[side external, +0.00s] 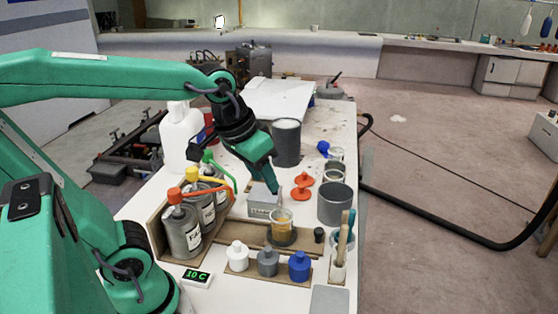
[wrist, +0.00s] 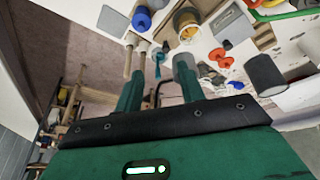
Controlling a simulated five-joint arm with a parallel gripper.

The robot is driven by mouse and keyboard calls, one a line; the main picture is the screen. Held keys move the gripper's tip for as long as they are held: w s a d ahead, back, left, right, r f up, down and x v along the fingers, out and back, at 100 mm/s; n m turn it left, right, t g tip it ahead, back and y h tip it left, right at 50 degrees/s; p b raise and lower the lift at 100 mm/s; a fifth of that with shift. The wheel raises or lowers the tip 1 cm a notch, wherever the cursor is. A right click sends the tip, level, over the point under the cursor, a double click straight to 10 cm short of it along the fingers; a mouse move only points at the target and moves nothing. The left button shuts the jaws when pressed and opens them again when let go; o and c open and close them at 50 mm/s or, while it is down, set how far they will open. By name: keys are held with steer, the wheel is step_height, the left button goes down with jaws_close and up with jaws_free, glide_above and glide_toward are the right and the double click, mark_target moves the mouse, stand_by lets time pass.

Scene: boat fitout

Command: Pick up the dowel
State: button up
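Light wooden rods stand upright in a small holder (side external: 338,271) at the front right of the bench. One rod, which looks like the dowel (side external: 342,240), stands beside a teal-handled tool (side external: 351,222). In the wrist view two wooden rods (wrist: 128,62) show beyond the fingers, near the teal tool (wrist: 158,62); I cannot tell which rod is the dowel. My gripper (side external: 275,187) is above the bench, left of and behind the holder, apart from the rods. In the wrist view its two fingers (wrist: 158,78) are spread with nothing held between them.
Small white, grey and blue bottles (side external: 268,263) line the front. Red parts (side external: 302,187) lie behind.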

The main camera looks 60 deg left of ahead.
steer(key=w+d+f+n+g, duration=0.2)
steer(key=w+d+g, duration=0.15)
steer(key=w, duration=0.65)
steer(key=n, duration=0.2)
glide_above(346, 211)
steer(key=shift+g, duration=0.45)
step_height(346, 211, down, 5)
steer(key=shift+s+r, duration=0.15)
steer(key=shift+r, duration=0.05)
steer(key=shift+f, duration=1.3)
steer(key=shift+f, duration=0.1)
steer(key=shift+f, duration=2.55)
jaws_close()
